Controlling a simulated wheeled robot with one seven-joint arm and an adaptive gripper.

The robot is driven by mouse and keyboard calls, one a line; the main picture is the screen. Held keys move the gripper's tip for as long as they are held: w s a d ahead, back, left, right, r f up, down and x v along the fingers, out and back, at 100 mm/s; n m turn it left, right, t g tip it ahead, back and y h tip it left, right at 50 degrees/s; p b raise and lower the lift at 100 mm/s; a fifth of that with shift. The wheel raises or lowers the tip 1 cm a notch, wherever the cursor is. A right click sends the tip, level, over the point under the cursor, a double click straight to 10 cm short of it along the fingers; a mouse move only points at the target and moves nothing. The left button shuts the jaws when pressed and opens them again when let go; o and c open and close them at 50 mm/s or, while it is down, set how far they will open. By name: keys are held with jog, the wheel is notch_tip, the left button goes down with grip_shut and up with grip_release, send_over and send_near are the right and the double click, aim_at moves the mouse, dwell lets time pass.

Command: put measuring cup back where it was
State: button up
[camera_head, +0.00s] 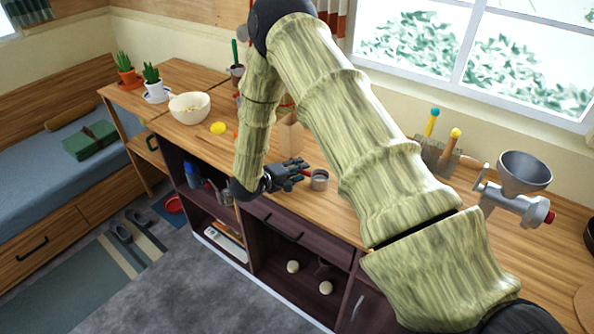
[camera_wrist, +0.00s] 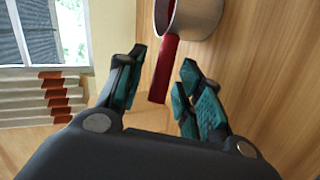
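The measuring cup is a small metal cup with a red handle. In the head view the cup (camera_head: 319,181) is at the counter's front edge, just right of my gripper (camera_head: 292,173). In the wrist view the cup (camera_wrist: 196,16) is at the top, and its red handle (camera_wrist: 161,72) points down between the two fingers of my gripper (camera_wrist: 162,66). The fingers are apart, with visible gaps beside the handle. The cup's far side is cut off in the wrist view.
On the wooden counter are a white bowl (camera_head: 189,107), a yellow lemon (camera_head: 218,128), a brown carton (camera_head: 290,137) partly behind my arm, and a grinder (camera_head: 518,185) on the right. Dark open shelves (camera_head: 290,262) are below. Bare counter lies beside the cup.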

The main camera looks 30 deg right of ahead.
jog(key=b+v, duration=0.5)
jog(key=v, duration=0.7)
jog(key=shift+a, duration=0.1)
